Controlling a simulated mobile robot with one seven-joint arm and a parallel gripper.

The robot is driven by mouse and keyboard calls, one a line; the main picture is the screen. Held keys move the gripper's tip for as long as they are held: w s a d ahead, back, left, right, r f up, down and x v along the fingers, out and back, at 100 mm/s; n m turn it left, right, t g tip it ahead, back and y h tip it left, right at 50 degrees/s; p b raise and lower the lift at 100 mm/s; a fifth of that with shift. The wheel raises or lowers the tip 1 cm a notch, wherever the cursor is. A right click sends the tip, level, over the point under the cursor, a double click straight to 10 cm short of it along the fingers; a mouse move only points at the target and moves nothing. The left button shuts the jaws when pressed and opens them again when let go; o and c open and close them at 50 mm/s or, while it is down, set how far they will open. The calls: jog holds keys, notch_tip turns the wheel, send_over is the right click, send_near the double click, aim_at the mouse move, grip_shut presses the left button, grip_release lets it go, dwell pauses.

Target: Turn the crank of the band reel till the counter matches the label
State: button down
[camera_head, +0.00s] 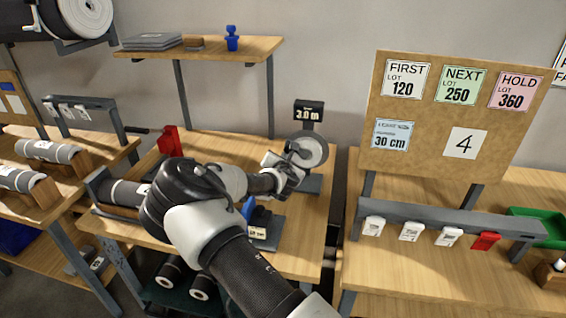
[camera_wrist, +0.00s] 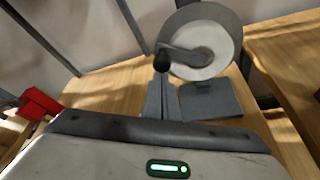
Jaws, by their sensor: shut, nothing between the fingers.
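The band reel (camera_head: 312,150) is a grey disc on a stand on the middle bench. Its counter (camera_head: 308,111) stands behind it and reads 3.0 m. In the wrist view the reel (camera_wrist: 222,30) shows its crank (camera_wrist: 185,54), with a black knob at the left end. My gripper (camera_head: 287,176) is at the reel's front left. In the wrist view its narrow fingers (camera_wrist: 157,98) are shut, just below the knob; I cannot tell whether they touch it. A small label (camera_head: 257,233) lies at the bench front, too small to read surely.
A red block (camera_head: 169,141) and a dark roll (camera_head: 124,192) are at the bench's left. A blue item (camera_head: 248,208) sits close under my arm. A notice board (camera_head: 425,165) with lot cards stands on the right bench, and a gap separates the benches.

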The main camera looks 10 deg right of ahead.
jog(key=s+d+r+m+t+y+b, duration=0.2)
jog(key=d+r+m+t+b, duration=0.2)
jog(key=m+b, duration=0.4)
jog(key=shift+d+m+y+b, duration=0.3)
jog(key=shift+d+m+b, duration=0.15)
jog(key=shift+b, duration=1.85)
